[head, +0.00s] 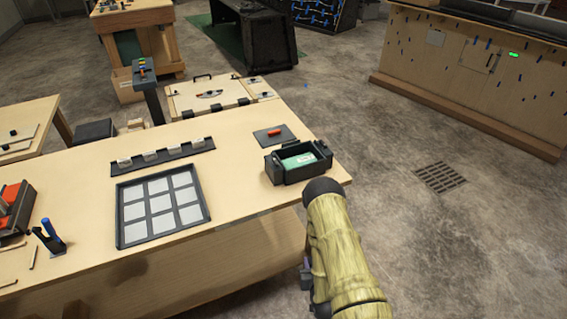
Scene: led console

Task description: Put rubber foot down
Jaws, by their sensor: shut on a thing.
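My arm, in a yellowish sleeve with a dark rounded joint, rises from the bottom of the head view at the table's right front corner. Small dark and purplish parts show low beside the sleeve, below the table edge, but I cannot make out gripper fingers there. My gripper and anything in it are hidden from this view. I cannot pick out a rubber foot for certain anywhere. The wooden table (240,200) carries a black open box (290,178) with a green and white piece inside, near its right end.
A black-framed tray (123,228) with pale square panels lies mid-table. Behind it is a dark strip (160,158) with several pale blocks. A dark pad (285,139) bears an orange-red piece (274,132). Bare tabletop separates tray and box. A floor grate (440,177) lies right.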

